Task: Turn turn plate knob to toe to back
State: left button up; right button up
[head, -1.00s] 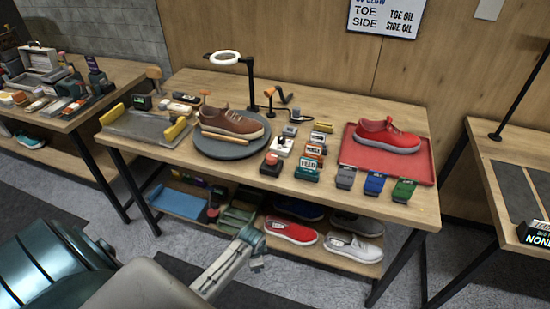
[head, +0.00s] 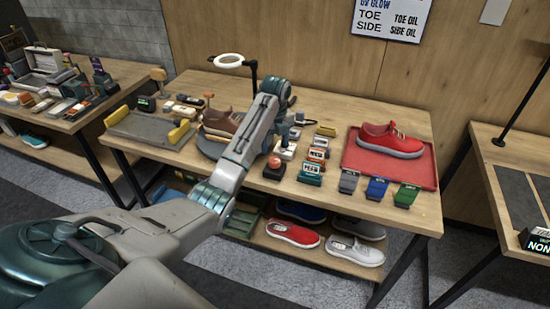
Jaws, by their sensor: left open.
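The dark round turn plate (head: 208,149) stands on the middle table, with a brown sneaker (head: 218,121) on it. My left arm crosses in front and hides the plate's right part and much of the shoe. My left gripper (head: 283,131) is open, right of the plate and above the tabletop, partly hidden by its own arm. The orange-handled part behind the plate's right side is now covered by my arm, so I cannot tell whether the gripper touches it. No knob shows clearly. My right gripper is not in view.
A ring lamp (head: 229,61) rises behind the plate. A red button box (head: 274,168) and several small labelled blocks stand right of the arm. A red tray (head: 372,174) holds a red sneaker (head: 389,140). A grey tray (head: 150,133) lies left.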

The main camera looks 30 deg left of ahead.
aim_at(275, 160)
pick_arm(q)
jog(key=shift+m, duration=0.6)
jog(key=f+p, duration=0.1)
jog(key=f, duration=0.1)
jog(key=f+p, duration=0.1)
jog(key=f, duration=0.2)
jog(key=w+f+p, duration=0.1)
jog(key=f, duration=0.1)
jog(key=shift+a+f, duration=0.15)
jog(key=shift+a, duration=0.2)
jog(key=shift+f, duration=0.5)
jog(key=shift+c, duration=0.3)
jog(key=c, duration=0.9)
jog(key=shift+r, duration=0.1)
